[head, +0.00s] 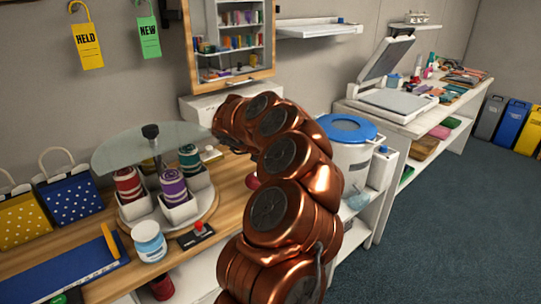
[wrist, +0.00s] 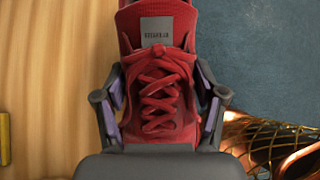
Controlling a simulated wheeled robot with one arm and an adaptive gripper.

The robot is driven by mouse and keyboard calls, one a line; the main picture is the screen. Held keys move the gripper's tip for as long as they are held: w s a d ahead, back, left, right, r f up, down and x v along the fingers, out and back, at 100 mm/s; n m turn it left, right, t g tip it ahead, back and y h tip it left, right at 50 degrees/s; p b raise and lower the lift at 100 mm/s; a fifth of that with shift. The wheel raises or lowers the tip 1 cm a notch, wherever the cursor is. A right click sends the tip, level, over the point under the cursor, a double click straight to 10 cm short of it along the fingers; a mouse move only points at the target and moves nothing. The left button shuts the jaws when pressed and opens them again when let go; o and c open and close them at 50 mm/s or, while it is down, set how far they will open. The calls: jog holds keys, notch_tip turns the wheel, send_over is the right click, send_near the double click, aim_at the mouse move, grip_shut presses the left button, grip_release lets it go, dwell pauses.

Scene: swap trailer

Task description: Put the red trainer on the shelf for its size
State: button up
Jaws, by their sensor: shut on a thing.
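The red trainer (wrist: 158,95) fills the middle of the wrist view, its laces facing the camera and its toe cut off by my gripper's body. A grey label with small dark print, too small to read surely, is on its tongue. My gripper (wrist: 160,88) is shut on the trainer, with a finger pressed to each side. In the head view my copper arm hides the gripper. A small dark red patch (head: 252,182) shows beside the arm; I cannot tell if it is the trainer. No shelf with a readable size mark shows.
The wooden bench (head: 228,196) holds a round carousel of thread spools (head: 174,187), a white jar (head: 149,242) and gift bags (head: 69,197). A blue-lidded white tub (head: 348,160) stands right of my arm. A white wall shelf (head: 318,30) is behind. Blue carpet (head: 450,225) is clear at right.

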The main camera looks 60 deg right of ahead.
jog(key=shift+w+d+f+p, duration=0.75)
jog(key=shift+w+d+p, duration=0.3)
jog(key=shift+w, duration=0.35)
jog(key=shift+w+d+f+p, duration=0.8)
jog(key=shift+w+d, duration=0.3)
jog(key=shift+w, duration=0.35)
jog(key=shift+w+d+f+p, duration=0.7)
jog(key=shift+w+d+p, duration=0.35)
jog(key=shift+w, duration=0.35)
jog(key=shift+f, duration=0.15)
jog(key=o, duration=1.7)
